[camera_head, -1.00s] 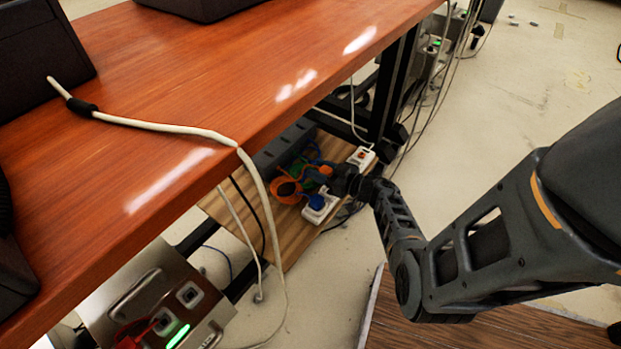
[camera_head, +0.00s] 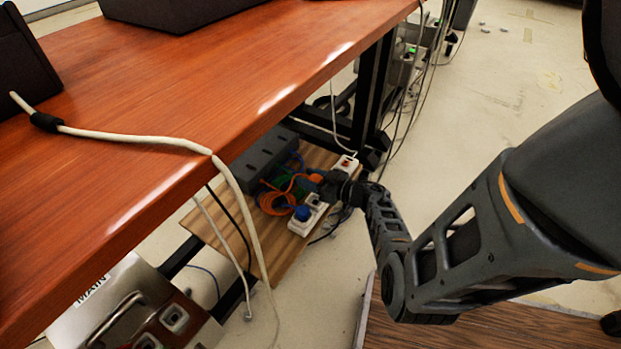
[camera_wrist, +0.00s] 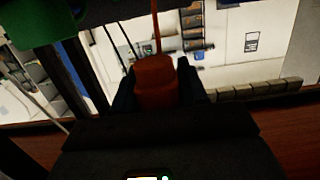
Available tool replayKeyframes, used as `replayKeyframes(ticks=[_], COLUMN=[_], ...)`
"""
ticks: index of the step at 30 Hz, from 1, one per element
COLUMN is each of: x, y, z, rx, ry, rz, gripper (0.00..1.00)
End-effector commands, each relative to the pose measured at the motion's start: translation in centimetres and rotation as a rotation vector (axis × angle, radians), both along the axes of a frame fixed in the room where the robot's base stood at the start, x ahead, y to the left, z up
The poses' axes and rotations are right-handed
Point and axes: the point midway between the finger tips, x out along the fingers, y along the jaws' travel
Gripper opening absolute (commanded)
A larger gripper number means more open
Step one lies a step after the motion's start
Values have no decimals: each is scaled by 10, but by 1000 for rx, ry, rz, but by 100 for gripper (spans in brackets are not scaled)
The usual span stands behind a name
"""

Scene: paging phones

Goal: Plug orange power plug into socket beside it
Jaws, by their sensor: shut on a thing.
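My gripper (camera_head: 327,184) is shut on the orange power plug (camera_wrist: 155,85), which stands between the fingers in the wrist view. In the head view a bit of the orange plug (camera_head: 315,178) shows at the fingertips, above the wooden shelf. A white socket strip (camera_head: 297,228) lies on the shelf just below and left of my gripper. A blue plug (camera_head: 303,212) sits in it. The gripper hides part of the strip, so I cannot tell whether the orange plug touches a socket. An orange cable (camera_head: 272,203) lies coiled to the left.
The red-brown tabletop (camera_head: 150,120) overhangs the shelf (camera_head: 275,255) from the left. A grey box (camera_head: 268,155) stands behind the cables. The strip's end with a red switch (camera_head: 346,165) is right of the gripper. Black table legs (camera_head: 372,100) stand behind; floor to the right is open.

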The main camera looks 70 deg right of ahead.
Motion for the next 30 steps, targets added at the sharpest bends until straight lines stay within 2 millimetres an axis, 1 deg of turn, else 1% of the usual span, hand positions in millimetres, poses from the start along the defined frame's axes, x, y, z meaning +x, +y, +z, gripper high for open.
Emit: replayKeyframes(ticks=[1,3,30], x=[0,0,0], y=[0,0,0], z=[-5,-9,-57], rx=[0,0,0], ry=[0,0,0], rz=[0,0,0], gripper=[12,12,12])
